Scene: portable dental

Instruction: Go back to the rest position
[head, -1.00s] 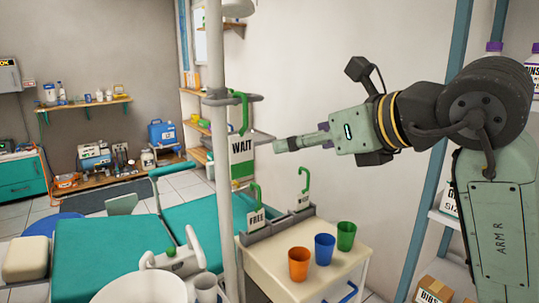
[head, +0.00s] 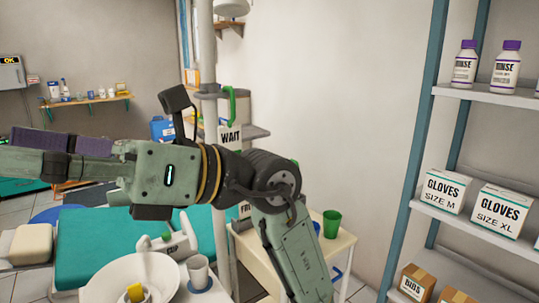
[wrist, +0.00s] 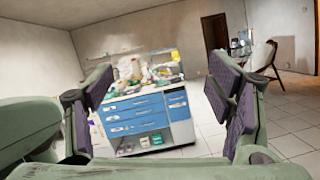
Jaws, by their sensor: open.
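My gripper (wrist: 165,115) is open and empty in the wrist view, with its two dark-padded fingers far apart. Between them, some way off, stands a blue-drawered cabinet (wrist: 150,108) with cluttered items on top. In the head view my arm stretches from the lower middle to the left edge. My gripper's purple-padded finger (head: 75,143) shows at the left, above the teal dental chair (head: 95,240), and touches nothing that I can see. The WAIT sign (head: 230,136) hangs from a green hook on the pole, partly behind my arm.
A shelf rack (head: 480,98) with rinse bottles and glove boxes stands at the right. A green cup (head: 331,223) stands on a cart (head: 340,243) partly behind my arm. Open floor shows in the wrist view.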

